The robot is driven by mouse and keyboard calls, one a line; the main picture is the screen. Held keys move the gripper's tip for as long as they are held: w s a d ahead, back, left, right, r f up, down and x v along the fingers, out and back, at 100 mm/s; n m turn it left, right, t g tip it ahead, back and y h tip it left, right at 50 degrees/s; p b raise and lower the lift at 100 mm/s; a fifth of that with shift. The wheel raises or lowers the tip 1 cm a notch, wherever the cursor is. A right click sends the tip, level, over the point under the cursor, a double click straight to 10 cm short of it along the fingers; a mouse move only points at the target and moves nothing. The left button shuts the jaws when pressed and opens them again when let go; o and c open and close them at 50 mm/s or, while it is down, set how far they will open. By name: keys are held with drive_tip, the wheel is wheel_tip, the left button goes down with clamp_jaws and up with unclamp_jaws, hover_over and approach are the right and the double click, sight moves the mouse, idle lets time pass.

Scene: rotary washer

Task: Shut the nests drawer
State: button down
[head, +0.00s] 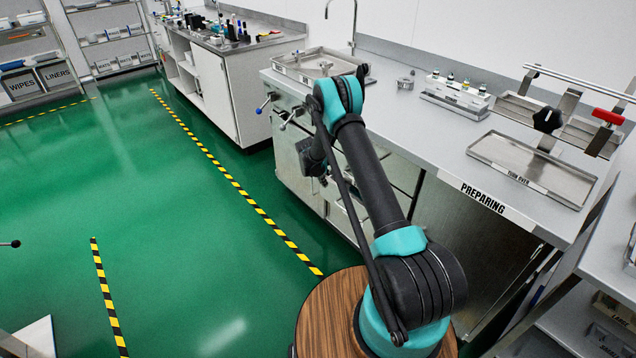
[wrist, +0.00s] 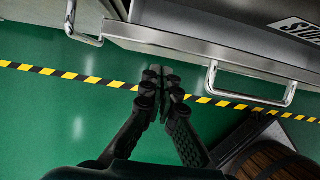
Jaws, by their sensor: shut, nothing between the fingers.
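My gripper (wrist: 162,74) is shut and empty, pointing at the front of a metal drawer (wrist: 215,58) in the wrist view. Its fingertips are close to the drawer's front edge, left of a bar handle (wrist: 250,92); I cannot tell if they touch. The drawer looks pulled out, with a dark recess behind its front. No label reading "nests" is legible, so I cannot tell for certain that this is the nests drawer. In the head view the drawer fronts (head: 348,212) are partly hidden behind my arm.
A partly cut-off label (wrist: 301,29) and a second handle (wrist: 82,28) show in the wrist view. Green floor (head: 150,215) with striped tape is clear at left.

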drive_tip(key=shift+w+d, duration=0.55)
drive_tip(key=shift+d, duration=0.05)
drive_tip(key=shift+d, duration=0.1)
